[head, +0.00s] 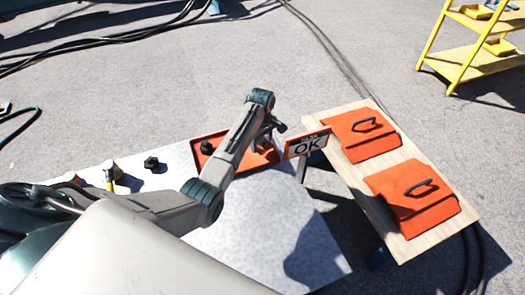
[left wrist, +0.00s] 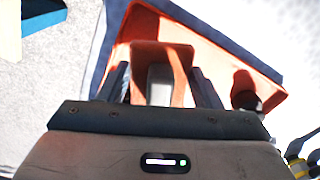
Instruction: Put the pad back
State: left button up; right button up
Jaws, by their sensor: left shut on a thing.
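My left gripper (head: 268,127) is at the orange tray (head: 222,136) on the pale table. In the left wrist view the gripper (left wrist: 162,88) is shut on a small orange piece with a grey-white face, which I take to be the pad (left wrist: 162,53). The piece shows in front of the dark-rimmed orange tray (left wrist: 262,82); I cannot tell whether it touches the tray floor. In the head view my arm hides most of the piece. My right gripper is not in view.
A black knob (head: 207,147) is in the tray's left end. Another black knob (head: 151,163) and a yellow item (head: 112,174) are on the table (head: 262,225).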

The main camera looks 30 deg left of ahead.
aim_at(262, 150)
pick_arm(q)
notch_tip(262, 150, down, 5)
jog(key=shift+b, duration=0.45)
jog(key=shift+w+f, duration=0.1)
jog(key=shift+f, duration=0.15)
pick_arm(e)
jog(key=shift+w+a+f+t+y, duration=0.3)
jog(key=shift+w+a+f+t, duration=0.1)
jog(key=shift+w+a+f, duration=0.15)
pick_arm(q)
jog(key=shift+f, duration=0.15)
jog(key=o, duration=0.9)
jog(key=shift+o, duration=0.2)
